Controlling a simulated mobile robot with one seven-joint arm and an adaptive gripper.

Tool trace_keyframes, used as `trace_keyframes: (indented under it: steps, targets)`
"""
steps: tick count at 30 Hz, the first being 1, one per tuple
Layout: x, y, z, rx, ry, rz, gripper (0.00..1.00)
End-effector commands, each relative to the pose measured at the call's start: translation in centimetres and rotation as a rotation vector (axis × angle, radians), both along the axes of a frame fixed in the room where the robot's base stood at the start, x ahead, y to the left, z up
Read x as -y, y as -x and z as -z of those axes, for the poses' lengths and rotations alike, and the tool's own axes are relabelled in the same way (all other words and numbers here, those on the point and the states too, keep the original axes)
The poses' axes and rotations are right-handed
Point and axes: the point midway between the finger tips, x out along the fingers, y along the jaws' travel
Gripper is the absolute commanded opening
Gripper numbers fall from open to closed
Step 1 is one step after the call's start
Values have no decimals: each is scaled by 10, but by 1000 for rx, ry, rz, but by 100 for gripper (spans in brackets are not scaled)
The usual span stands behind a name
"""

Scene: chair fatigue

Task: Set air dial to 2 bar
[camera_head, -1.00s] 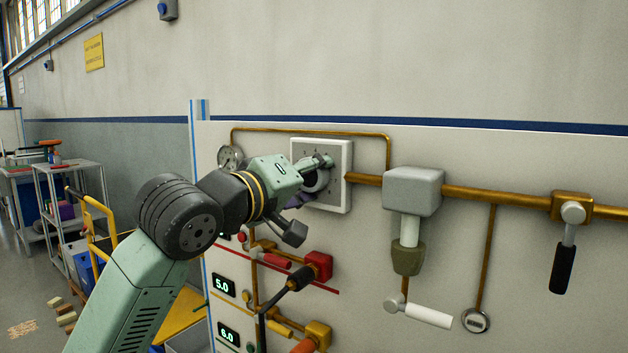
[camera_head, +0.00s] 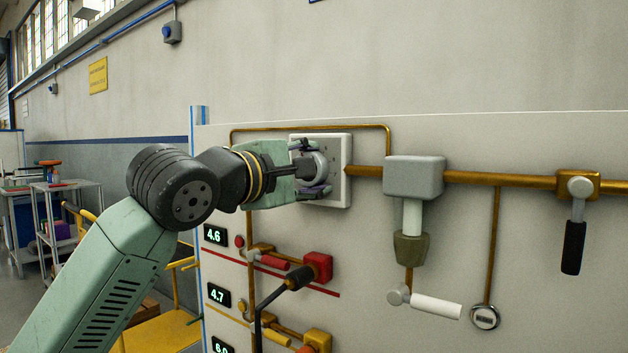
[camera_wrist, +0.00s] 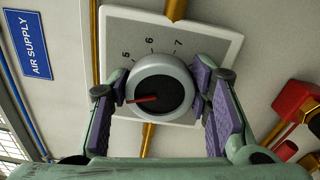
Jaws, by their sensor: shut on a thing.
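The air dial (camera_head: 342,185) is a square white plate with a round grey knob on the wall panel. In the wrist view the knob (camera_wrist: 172,70) has a dark face with a red pointer (camera_wrist: 142,99) aimed left, below the numeral 5. The numerals 5, 6 and 7 show; any numeral at the pointer's end is hidden behind the left finger. My gripper (camera_head: 315,168) is shut on the knob, one finger on each side. The wrist view shows its purple-padded fingers (camera_wrist: 160,85). A blue "AIR SUPPLY" sign (camera_wrist: 35,45) is beside the plate.
Brass pipes (camera_head: 480,178) run right from the dial to a grey block (camera_head: 414,175) and a black-handled valve (camera_head: 573,245). Below my gripper are red and yellow valves and readouts, among them 4.6 (camera_head: 214,235) and 4.7 (camera_head: 217,295). A shelf cart stands far left.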

Motion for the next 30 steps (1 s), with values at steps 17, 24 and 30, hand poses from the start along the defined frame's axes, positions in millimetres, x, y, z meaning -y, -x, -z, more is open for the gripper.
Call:
trace_keyframes:
  steps: [17,24,30]
  targets:
    - [-1,-1,0,-312,427,-1,17]
    - [-1,-1,-1,-404,554,-1,17]
    - [-2,-1,-2,-448,617,0,17]
